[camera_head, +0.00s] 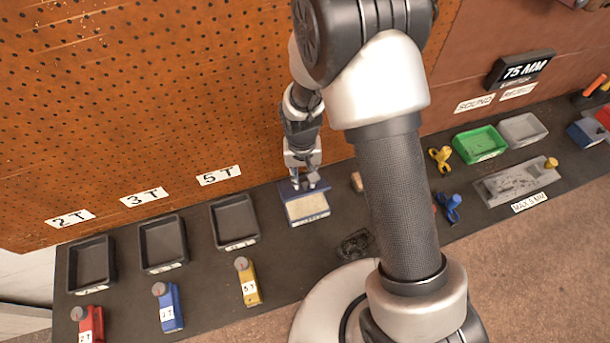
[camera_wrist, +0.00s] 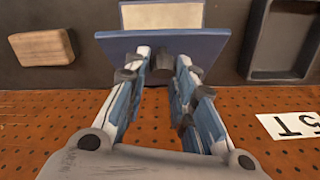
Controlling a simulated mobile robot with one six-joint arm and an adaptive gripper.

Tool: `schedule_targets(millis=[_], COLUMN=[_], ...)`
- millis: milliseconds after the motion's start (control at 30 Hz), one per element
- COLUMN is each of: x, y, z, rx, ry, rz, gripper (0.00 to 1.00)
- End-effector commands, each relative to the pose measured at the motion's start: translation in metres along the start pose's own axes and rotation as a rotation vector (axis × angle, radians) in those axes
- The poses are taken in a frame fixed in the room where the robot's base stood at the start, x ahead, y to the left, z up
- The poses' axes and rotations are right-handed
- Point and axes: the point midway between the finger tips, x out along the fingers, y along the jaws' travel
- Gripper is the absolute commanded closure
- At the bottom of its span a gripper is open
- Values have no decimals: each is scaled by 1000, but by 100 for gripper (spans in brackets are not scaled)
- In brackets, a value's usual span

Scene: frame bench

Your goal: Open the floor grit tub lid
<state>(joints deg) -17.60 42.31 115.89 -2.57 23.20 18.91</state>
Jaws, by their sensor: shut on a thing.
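The grit tub (camera_head: 308,217) is a small blue box on the dark bench top below the pegboard, with a pale, cream-coloured inside showing. Its blue lid (camera_head: 288,187) stands up at the tub's back side, so the tub looks open. In the wrist view the lid (camera_wrist: 120,42) is a blue panel in front of the fingers, with the pale grit (camera_wrist: 160,15) beyond it. My gripper (camera_head: 307,183) is at the lid; in the wrist view its fingers (camera_wrist: 166,72) are shut on the lid's dark knob (camera_wrist: 166,60). The fingers partly hide the knob.
Three dark trays (camera_head: 234,219) stand to the left, with red, blue and yellow tagged pieces (camera_head: 249,283) in front. A wooden block (camera_head: 357,181) lies right of the tub. The pegboard (camera_head: 150,100) rises close behind. A green tray (camera_head: 480,144) is further right.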

Motion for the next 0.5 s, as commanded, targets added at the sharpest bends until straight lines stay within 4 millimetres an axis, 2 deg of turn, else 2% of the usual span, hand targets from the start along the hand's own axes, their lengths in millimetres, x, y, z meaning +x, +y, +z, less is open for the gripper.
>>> schedule_targets(millis=[33, 67, 100, 367, 500], x=[-2, -2, -2, -1, -1], y=[-6, -6, -6, -4, -4], z=[-10, -10, -10, -8, -8], rx=[4, 4, 4, 2, 2], ry=[30, 30, 30, 25, 22], rz=[-12, -12, -12, -10, -8], gripper=[100, 100, 75, 57, 57])
